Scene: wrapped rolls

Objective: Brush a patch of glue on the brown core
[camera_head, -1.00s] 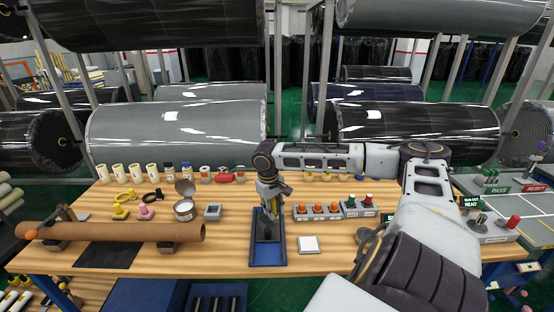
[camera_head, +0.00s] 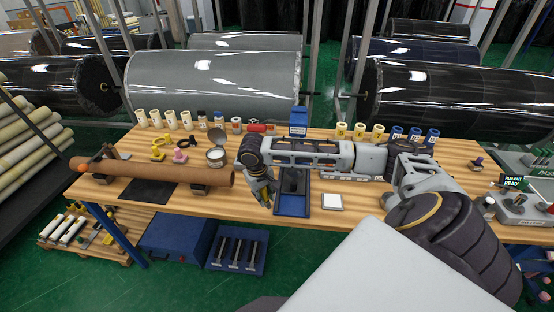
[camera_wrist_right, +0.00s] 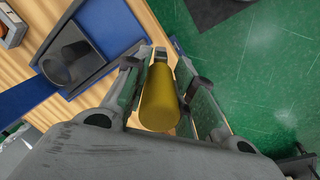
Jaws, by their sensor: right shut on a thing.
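The brown core (camera_head: 150,171) is a long tube lying across supports on the left of the bench in the head view. An open glue can (camera_head: 216,156) with its lid raised stands behind the core's right end. My right gripper (camera_head: 263,193) is to the right of that end, apart from it, beside the blue tray (camera_head: 292,208). It is shut on a yellow handle, probably the brush's, which shows between the fingers in the right wrist view (camera_wrist_right: 159,98). The bristles are hidden. My left gripper is not in view.
A dark mat (camera_head: 148,190) lies under the core. A white pad (camera_head: 332,202) lies right of the tray. Several small bottles and cups line the bench's back edge. In the wrist view, the tray (camera_wrist_right: 108,25) holds a dark cup (camera_wrist_right: 70,62).

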